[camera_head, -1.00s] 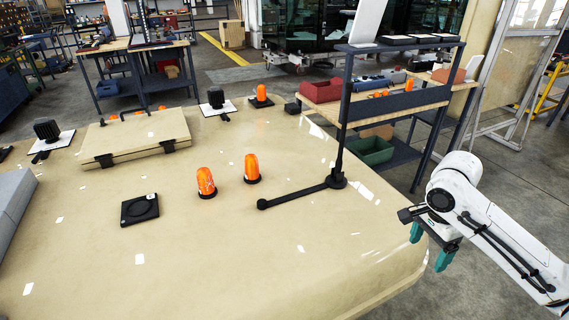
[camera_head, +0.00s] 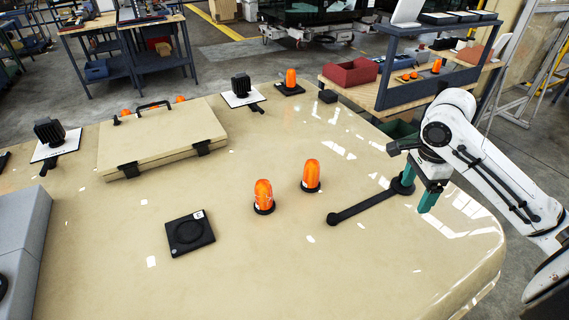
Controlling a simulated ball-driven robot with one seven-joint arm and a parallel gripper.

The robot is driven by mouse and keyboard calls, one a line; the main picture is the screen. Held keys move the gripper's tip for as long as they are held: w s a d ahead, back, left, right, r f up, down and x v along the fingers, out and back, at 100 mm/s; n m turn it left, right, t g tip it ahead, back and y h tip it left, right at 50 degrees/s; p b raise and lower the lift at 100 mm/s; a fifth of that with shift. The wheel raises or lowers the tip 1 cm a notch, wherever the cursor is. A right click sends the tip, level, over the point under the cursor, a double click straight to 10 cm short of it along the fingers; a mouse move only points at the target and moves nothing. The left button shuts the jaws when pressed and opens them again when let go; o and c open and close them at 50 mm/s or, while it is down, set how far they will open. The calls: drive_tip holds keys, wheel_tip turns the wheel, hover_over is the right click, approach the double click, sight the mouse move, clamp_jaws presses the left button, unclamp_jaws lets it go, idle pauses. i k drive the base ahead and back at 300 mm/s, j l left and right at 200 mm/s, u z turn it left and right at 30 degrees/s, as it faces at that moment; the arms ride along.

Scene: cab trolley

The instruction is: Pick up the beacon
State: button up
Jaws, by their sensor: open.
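Two orange beacons with black bases stand upright near the middle of the beige surface. The left beacon (camera_head: 263,196) has white marks on its dome, and the right beacon (camera_head: 311,175) stands a little farther back. Another orange beacon (camera_head: 291,80) stands on a black square base at the back. A black square plate with a round ring (camera_head: 189,233) lies left of the two middle beacons. My gripper (camera_head: 418,192), with green fingers, is open and empty. It appears to the right of the beacons, above the surface's right side, apart from them.
A black rod-like arm (camera_head: 365,204) lies between the right beacon and my gripper. A beige hatch (camera_head: 165,138) and black lamps on white plates (camera_head: 241,91) are at the back. A grey box (camera_head: 22,235) stands at left. The front surface is clear.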

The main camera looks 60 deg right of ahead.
sight(311, 183)
drive_tip(key=i, duration=0.9)
